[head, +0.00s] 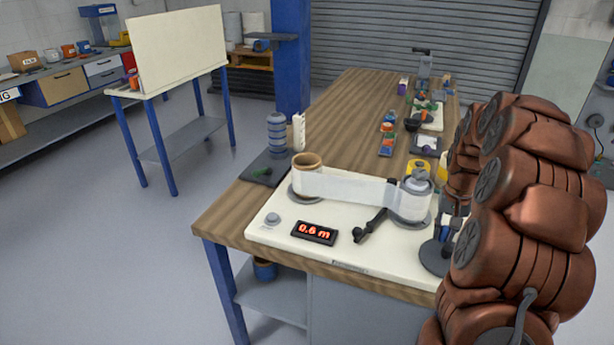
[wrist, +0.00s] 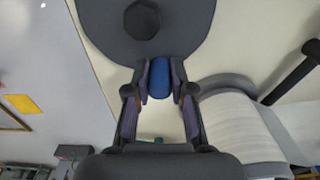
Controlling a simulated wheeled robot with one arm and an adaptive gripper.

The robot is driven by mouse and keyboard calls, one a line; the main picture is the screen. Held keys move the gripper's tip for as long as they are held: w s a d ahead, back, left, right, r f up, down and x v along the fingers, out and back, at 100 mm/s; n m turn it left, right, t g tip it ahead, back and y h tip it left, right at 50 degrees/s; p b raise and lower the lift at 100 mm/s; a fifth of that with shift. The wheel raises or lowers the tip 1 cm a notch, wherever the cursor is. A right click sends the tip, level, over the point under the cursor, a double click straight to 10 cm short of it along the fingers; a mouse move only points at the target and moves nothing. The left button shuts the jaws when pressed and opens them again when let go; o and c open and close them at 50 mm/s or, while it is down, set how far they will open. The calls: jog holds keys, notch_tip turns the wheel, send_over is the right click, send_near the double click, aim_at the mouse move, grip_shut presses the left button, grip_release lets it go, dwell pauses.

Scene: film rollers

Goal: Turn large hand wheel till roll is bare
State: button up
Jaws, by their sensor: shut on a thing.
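The large hand wheel is a dark grey disc (head: 436,258) at the right of the white film bench (head: 275,238). It fills the top of the wrist view (wrist: 180,35), with a dark hub. My gripper (wrist: 160,88) is shut on the wheel's blue handle (wrist: 159,72); my arm partly hides this in the head view. The left roll (head: 307,178) has a brown core with white film around it. A white film band (head: 345,187) runs from it to the right roll (head: 415,200). The display (head: 314,232) reads 0.6 m.
A grey knob (head: 272,219) is left of the display. A blue-grey stack (head: 277,135) stands behind the left roll. Small coloured parts lie farther back on the wooden table (head: 345,110).

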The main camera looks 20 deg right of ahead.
aim_at(428, 244)
jog(key=shift+w+a, duration=0.25)
jog(key=shift+a, duration=0.7)
jog(key=shift+a, duration=0.15)
jog(key=shift+s+a+b, duration=0.2)
jog(key=shift+a+b, duration=0.3)
jog(key=shift+a, duration=0.4)
jog(key=shift+a, duration=0.1)
